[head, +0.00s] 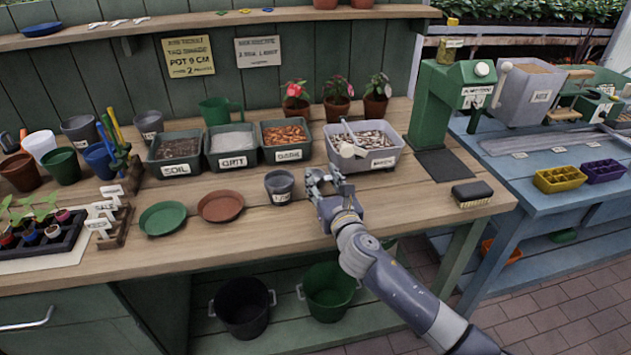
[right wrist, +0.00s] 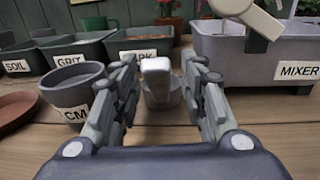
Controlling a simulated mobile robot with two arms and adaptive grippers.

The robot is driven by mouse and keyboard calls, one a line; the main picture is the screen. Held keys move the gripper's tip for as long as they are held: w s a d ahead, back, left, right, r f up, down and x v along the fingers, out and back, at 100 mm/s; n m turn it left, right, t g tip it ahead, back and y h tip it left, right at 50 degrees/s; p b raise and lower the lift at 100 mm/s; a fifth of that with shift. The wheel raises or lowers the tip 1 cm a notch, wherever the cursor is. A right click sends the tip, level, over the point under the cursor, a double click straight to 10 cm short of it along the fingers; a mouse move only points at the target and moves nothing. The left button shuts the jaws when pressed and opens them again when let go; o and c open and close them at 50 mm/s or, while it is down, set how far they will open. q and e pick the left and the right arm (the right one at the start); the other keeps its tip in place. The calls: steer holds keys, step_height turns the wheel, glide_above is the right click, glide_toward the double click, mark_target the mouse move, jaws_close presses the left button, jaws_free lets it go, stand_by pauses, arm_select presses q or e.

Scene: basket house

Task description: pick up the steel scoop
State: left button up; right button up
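My right gripper (head: 322,178) is low over the front of the wooden bench, between a small grey pot and the mixer tub. In the right wrist view, its two fingers (right wrist: 163,85) are spread. A pale grey, metal-looking thing with an upright blunt end (right wrist: 157,72), which looks like the steel scoop, stands between and just beyond them. Gaps show on both sides of it. In the head view the gripper mostly hides it. My left gripper is not in view.
The grey mixer tub (head: 384,164) stands behind right, with a cream scoop-like tool (head: 347,150) leaning over its rim. The small grey pot (head: 279,185) is close on the left. Soil, grit and bark bins stand behind. Clear bench lies right, before a black brush (head: 472,192).

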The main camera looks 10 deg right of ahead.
jaws_close()
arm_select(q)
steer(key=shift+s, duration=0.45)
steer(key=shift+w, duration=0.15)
arm_select(e)
steer(key=shift+r, duration=0.1)
